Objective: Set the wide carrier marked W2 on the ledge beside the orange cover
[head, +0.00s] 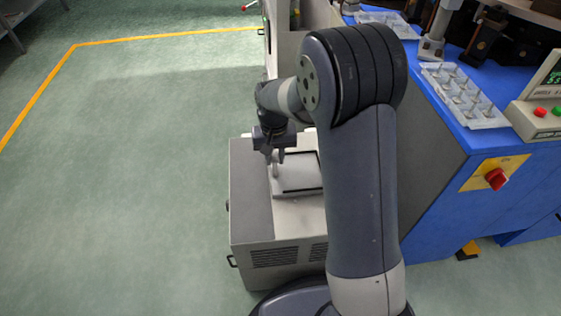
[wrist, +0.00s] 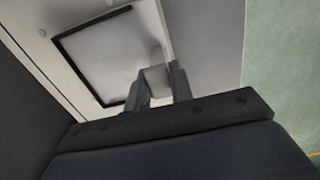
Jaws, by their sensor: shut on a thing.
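My gripper (head: 275,158) points down over the grey cabinet and is shut on an upright pale handle (head: 274,170) at the left edge of a flat pale panel (head: 300,176). In the wrist view my gripper (wrist: 160,87) has its fingers on either side of the pale handle (wrist: 156,74), by the dark-edged panel (wrist: 105,55). Two clear carriers with upright pieces stand on the blue bench: a near one (head: 465,97) and a far one (head: 386,22), partly hidden by my arm. No W2 mark is readable. A tan curved part (head: 537,12) is at top right; I cannot tell whether it is the orange cover.
The grey cabinet (head: 250,215) stands left of the blue bench (head: 425,190). A control box (head: 540,115) with red and green buttons sits on the bench, above a red knob (head: 496,179). Green floor (head: 130,180) at left is clear, with a yellow line (head: 165,36).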

